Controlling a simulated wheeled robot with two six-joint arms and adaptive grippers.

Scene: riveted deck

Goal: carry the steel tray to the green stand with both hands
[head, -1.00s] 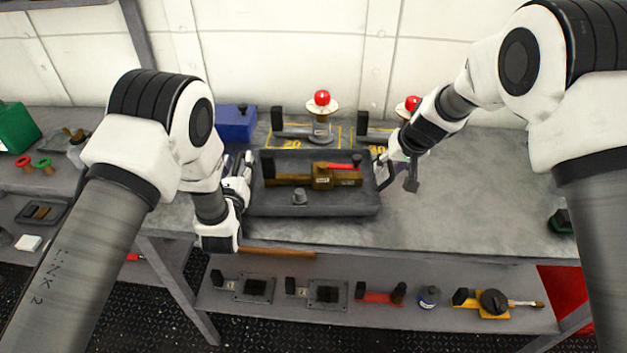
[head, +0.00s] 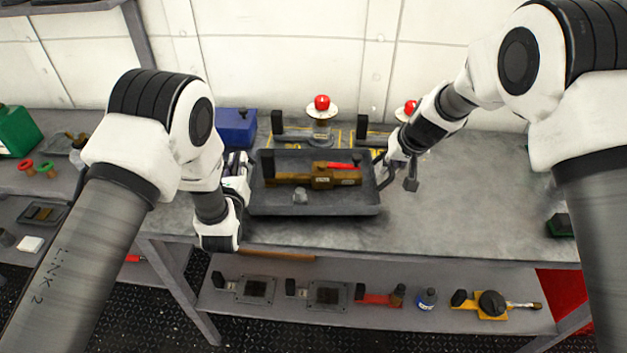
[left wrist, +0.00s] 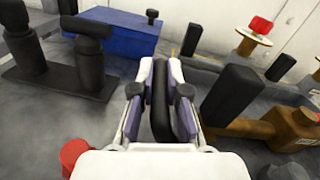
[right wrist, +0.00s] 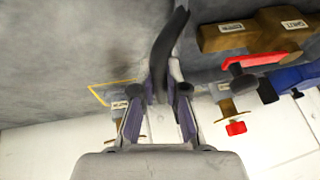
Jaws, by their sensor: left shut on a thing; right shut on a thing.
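The steel tray (head: 340,210) is a dark grey, shallow tray above the workbench in the middle of the head view. My left gripper (head: 246,166) is shut on the tray's black left handle (left wrist: 161,100). My right gripper (head: 384,166) is shut on the dark right handle (right wrist: 165,60). The tray looks about level; any gap beneath it is hard to judge. A dark green item (head: 560,225), partly hidden at the bench's right, may be the green stand.
Red-knobbed fixtures (head: 322,103) stand behind the tray, with a blue box (head: 236,127) to their left. A green container (head: 18,132) is at far left. The bench (head: 460,215) is clear to the tray's right. A lower shelf (head: 270,312) holds several parts.

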